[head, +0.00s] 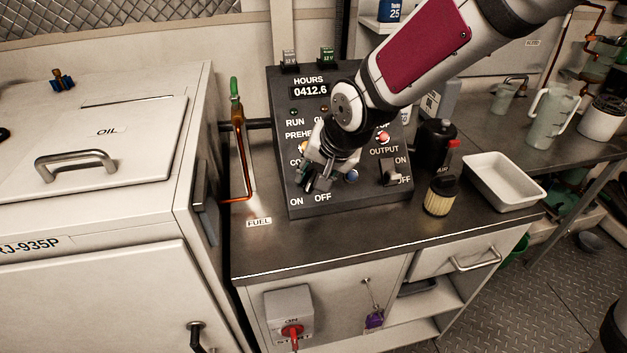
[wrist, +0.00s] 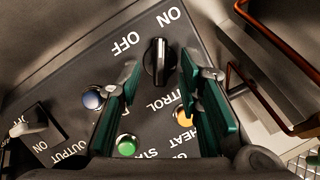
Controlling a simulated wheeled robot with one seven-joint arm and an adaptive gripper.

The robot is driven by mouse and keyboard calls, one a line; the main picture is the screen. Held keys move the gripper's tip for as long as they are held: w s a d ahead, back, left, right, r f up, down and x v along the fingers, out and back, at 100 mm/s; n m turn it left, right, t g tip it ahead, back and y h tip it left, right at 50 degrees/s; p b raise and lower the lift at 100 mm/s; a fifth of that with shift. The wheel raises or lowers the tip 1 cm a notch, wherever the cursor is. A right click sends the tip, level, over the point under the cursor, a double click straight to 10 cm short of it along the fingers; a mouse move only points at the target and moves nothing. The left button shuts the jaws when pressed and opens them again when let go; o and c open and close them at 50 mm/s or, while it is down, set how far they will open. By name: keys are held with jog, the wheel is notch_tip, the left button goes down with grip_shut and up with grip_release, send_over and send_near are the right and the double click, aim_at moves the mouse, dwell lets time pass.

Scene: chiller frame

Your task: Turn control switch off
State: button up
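The control switch is a black rotary knob (wrist: 158,64) on the sloped dark control panel (head: 345,207). In the wrist view, where the lettering is inverted, the knob stands between the two green gripper fingers, below the ON and OFF labels. Its long grip runs roughly up and down the picture, with its upper end nearer ON. My gripper (head: 314,184) is open over the lower left of the panel and hides most of the knob in the head view. Its fingers (wrist: 160,70) are spread on both sides of the knob, with visible gaps; contact cannot be seen.
Near the knob are a blue button (wrist: 92,99), a green button (wrist: 126,145) and an output toggle (head: 391,172). A copper fuel pipe (head: 245,160) rises left of the panel.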

jog(key=shift+x, duration=0.95)
grip_shut()
jog(key=shift+b, duration=0.35)
jog(key=shift+a+n+b, duration=0.1)
jog(key=shift+n+b, duration=0.2)
jog(key=shift+w+a+f+n+h+b, duration=0.1)
jog(key=shift+n+h+b, duration=0.3)
jog(key=shift+n+b, duration=0.55)
jog(key=n+h+b, duration=0.1)
jog(key=n+b, duration=0.2)
jog(key=shift+a+b, duration=0.1)
jog(key=shift+b, duration=0.2)
jog(key=n+h+b, duration=0.1)
jog(key=n+b, duration=0.1)
jog(key=n+t+b, duration=0.1)
jog(key=n, duration=0.2)
jog(key=shift+a+h+b, duration=0.1)
jog(key=shift+h+b, duration=0.3)
